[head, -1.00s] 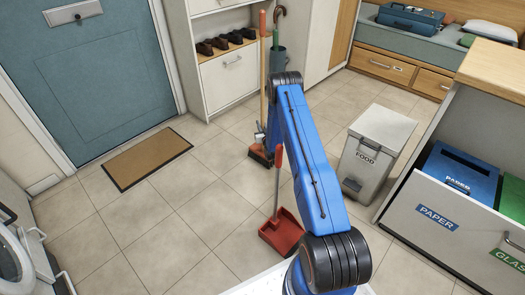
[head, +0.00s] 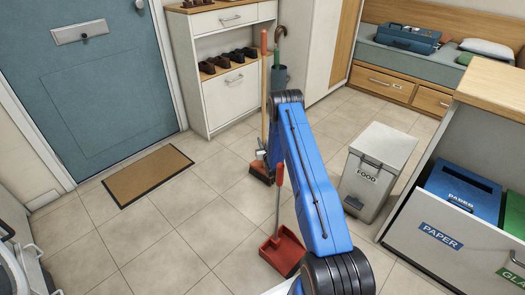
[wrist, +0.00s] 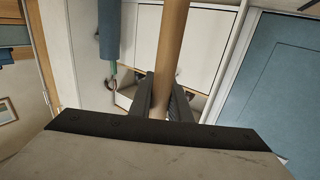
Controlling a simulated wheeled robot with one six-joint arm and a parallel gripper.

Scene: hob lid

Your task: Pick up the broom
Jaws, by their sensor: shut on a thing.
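The broom (head: 264,105) has a long wooden handle with an orange top. It stands nearly upright in front of the white shoe cabinet, its dark and orange-red brush head (head: 261,174) low down by the floor. I cannot tell whether the brush touches the tiles. My gripper (head: 262,155) is at the lower part of the handle, partly hidden by my blue arm. In the wrist view, the two dark fingers of my gripper (wrist: 163,100) are closed on either side of the wooden handle (wrist: 172,40).
A red dustpan (head: 283,251) with an upright handle stands in front of the broom. A grey food bin (head: 377,172) is to the right. A dark umbrella stand (head: 279,76) is just behind the broom. A brown doormat (head: 148,175) lies left, with clear tiles between.

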